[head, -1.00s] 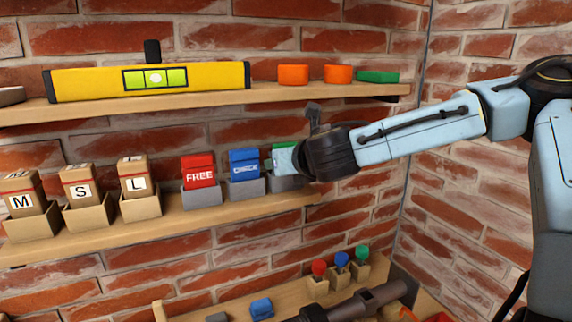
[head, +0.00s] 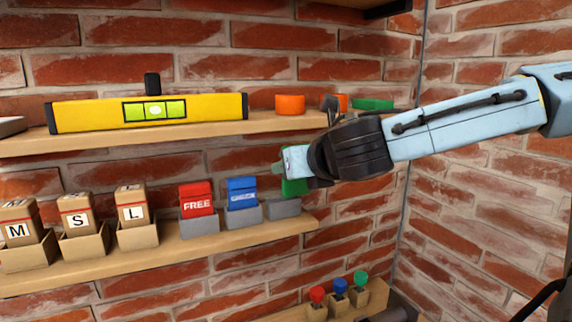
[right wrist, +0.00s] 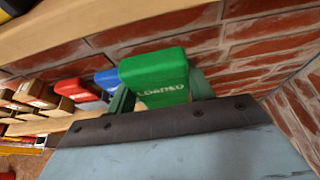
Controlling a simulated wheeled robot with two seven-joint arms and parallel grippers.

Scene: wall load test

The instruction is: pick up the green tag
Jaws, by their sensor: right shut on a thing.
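The green tag (head: 294,187) is between the fingers of my right gripper (head: 288,166), above the middle shelf. In the right wrist view the tag (right wrist: 155,75) shows large, with white lettering that looks like "LOADED", and a finger of the right gripper (right wrist: 158,100) stands on each side of it. The right gripper is shut on the tag. In the head view the gripper covers much of the tag. The tag is clear of the grey holder (head: 283,209) below it, which looks empty. My left gripper is not in view.
A red FREE tag (head: 197,198) and a blue CHECK tag (head: 242,190) stand in grey holders to the left. Boxes M, S and L (head: 131,206) stand farther left. The upper shelf (head: 200,128) carries a yellow level (head: 90,114), orange pieces (head: 290,103) and a green piece (head: 373,104).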

